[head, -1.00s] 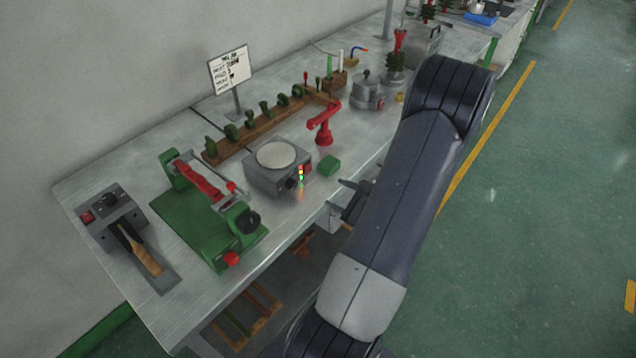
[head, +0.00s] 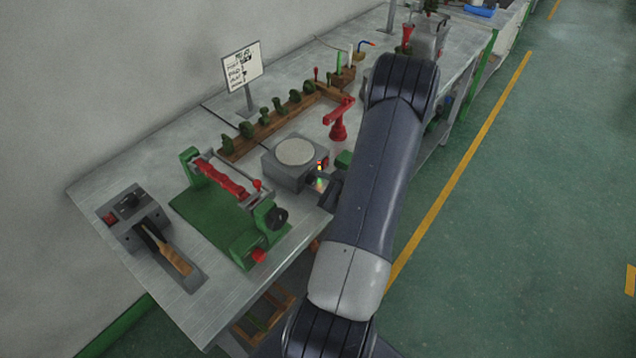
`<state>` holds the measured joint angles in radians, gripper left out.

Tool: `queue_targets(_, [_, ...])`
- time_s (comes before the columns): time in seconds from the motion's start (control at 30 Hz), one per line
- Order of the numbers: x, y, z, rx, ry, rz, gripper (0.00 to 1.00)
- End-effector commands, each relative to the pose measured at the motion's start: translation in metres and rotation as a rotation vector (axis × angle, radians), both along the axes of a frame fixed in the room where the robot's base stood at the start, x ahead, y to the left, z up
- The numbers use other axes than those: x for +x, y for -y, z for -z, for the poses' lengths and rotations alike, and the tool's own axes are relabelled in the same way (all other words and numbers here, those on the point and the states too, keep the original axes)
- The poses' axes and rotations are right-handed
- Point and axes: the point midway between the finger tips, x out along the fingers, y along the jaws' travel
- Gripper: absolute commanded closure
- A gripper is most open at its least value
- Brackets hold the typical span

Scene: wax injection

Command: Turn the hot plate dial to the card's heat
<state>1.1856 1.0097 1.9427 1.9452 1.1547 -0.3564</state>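The hot plate (head: 283,172) is a grey box with a round pale top, standing near the front edge of the bench. Its front has a red switch and small glowing lights. The dial on that front is mostly hidden by my gripper or too dark to make out. The white card (head: 241,67) stands on a post behind the bench tools; its handwritten lines are too small to read. My gripper (head: 328,190) is at the hot plate's front, by the lights. My arm covers much of it, so I cannot tell whether it touches the dial or how far its fingers are apart.
A green clamp fixture (head: 220,215) with red parts stands left of the hot plate. A grey unit with a wooden-handled tool (head: 170,255) lies further left. A wooden rack (head: 262,132) runs behind.

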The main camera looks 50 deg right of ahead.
Motion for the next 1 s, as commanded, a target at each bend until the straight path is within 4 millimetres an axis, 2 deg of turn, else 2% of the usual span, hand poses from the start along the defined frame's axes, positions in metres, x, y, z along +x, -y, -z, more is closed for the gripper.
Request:
queue_targets(0.03, [-0.0001,0.0001,-0.0001,0.0,0.0,0.0,0.68])
queue_targets(0.37, [-0.0002,-0.0002,0.0,0.0,0.0,0.0,0.95])
queue_targets(0.67, [-0.0004,0.0004,0.0001,0.039,-0.004,0.001,0.95])
queue_targets(1.0, [-0.0004,0.0025,0.0,0.257,-0.024,0.0,0.95])
